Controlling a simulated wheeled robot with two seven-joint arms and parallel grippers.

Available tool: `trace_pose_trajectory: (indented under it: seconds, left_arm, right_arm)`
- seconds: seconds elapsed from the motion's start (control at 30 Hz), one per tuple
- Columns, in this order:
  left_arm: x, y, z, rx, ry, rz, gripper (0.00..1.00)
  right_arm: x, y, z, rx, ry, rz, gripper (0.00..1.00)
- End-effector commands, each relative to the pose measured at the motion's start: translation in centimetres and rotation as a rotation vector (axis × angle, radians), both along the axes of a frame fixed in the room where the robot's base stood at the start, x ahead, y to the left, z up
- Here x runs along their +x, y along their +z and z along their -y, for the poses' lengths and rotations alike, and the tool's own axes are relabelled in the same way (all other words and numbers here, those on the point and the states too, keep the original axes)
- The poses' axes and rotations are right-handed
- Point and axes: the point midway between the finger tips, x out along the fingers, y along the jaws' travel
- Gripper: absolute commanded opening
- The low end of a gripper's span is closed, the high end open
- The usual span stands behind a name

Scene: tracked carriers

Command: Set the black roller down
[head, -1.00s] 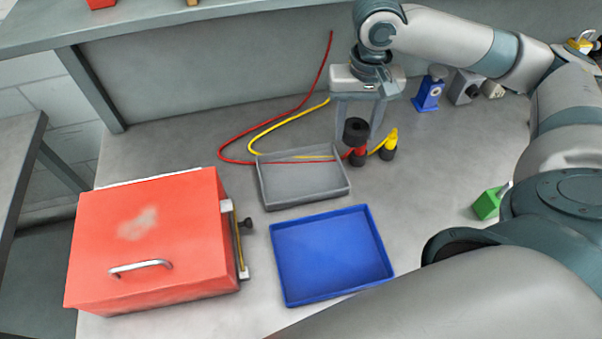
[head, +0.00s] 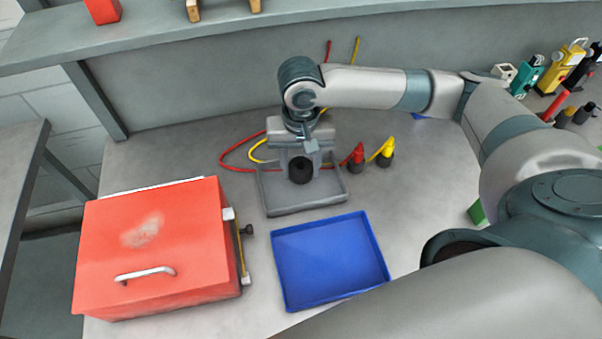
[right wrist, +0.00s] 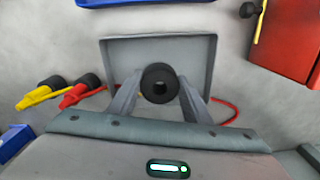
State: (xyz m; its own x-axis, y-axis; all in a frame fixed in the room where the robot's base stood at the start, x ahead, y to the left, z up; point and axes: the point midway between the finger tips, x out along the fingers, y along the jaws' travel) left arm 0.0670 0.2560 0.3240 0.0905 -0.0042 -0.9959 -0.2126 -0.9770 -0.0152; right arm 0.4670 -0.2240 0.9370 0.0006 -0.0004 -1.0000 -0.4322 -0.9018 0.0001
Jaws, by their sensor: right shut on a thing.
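The black roller (head: 300,171) is a short dark cylinder with a hole in its end. My right gripper (head: 301,168) is shut on it and holds it over the grey tray (head: 293,210). In the right wrist view the roller (right wrist: 159,84) sits between the two fingers, with the grey tray (right wrist: 205,50) behind it. I cannot tell how far the roller is above the tray floor. The tray shows no other thing in it. My left gripper is not in view.
A blue tray (head: 330,262) stands in front of the grey tray. A red box (head: 160,240) with a handle is at left. Red (head: 356,156) and yellow (head: 385,152) connectors with cables stand just right of the grey tray.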

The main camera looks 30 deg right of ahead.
Motion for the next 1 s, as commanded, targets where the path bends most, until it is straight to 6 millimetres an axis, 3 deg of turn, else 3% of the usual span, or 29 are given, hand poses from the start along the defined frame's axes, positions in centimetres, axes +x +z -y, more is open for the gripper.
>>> trace_pose_trajectory:
  seconds: [0.3, 0.67, 1.0]
  left_arm:
    - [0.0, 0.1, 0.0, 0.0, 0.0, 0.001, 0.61]
    - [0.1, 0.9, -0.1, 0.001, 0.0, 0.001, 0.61]
    - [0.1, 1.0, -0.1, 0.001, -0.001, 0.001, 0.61]
  right_arm:
    - [0.0, -0.3, 0.0, 0.0, -0.001, -0.001, 0.2]
    - [-0.1, -3.8, 0.1, 0.0, 0.0, -0.001, 0.2]
    - [0.0, -4.1, 0.0, 0.0, 0.0, 0.0, 0.2]
